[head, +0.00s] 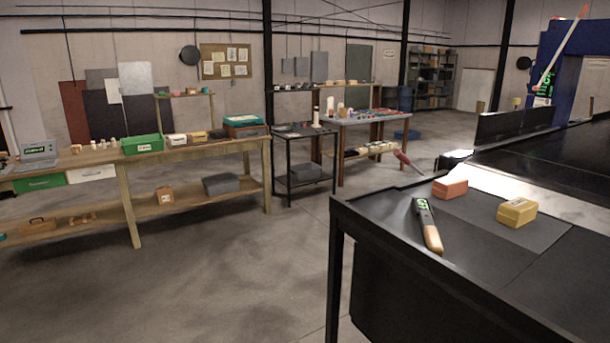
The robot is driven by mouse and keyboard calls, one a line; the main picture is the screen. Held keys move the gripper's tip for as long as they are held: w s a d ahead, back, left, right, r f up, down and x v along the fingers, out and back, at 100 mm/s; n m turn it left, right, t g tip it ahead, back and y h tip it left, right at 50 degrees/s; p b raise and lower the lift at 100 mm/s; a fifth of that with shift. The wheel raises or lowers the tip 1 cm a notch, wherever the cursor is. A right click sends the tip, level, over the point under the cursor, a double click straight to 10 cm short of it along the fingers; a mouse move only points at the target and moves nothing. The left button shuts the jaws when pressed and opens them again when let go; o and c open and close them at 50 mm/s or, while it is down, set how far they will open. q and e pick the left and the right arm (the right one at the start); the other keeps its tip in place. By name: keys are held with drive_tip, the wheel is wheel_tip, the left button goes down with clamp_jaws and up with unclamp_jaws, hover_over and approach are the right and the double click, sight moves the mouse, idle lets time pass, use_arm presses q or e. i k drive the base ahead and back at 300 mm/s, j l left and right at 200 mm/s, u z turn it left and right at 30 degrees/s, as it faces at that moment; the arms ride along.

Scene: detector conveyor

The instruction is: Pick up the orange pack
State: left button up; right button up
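The orange pack (450,187) is a small box lying on the black table (470,250) at the right of the head view. A yellow pack (517,212) lies to its right and a little nearer. A handheld detector (428,226) with a green display and a tan handle lies in front of the orange pack, apart from it. Neither of my grippers shows in the head view.
A dark conveyor (550,150) with raised sides stands behind the packs. Wooden workbenches (195,155) with bins and tools line the back wall. The concrete floor (230,260) left of the black table is clear.

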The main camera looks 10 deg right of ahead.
sight(446, 188)
drive_tip(key=i+z, duration=0.1)
drive_tip(key=z, duration=0.3)
drive_tip(key=i+j+z, duration=0.1)
drive_tip(key=z, duration=0.35)
drive_tip(key=i+j+z, duration=0.15)
drive_tip(key=z, duration=0.25)
drive_tip(key=j+z, duration=0.15)
drive_tip(key=z, duration=0.25)
drive_tip(key=i, duration=0.05)
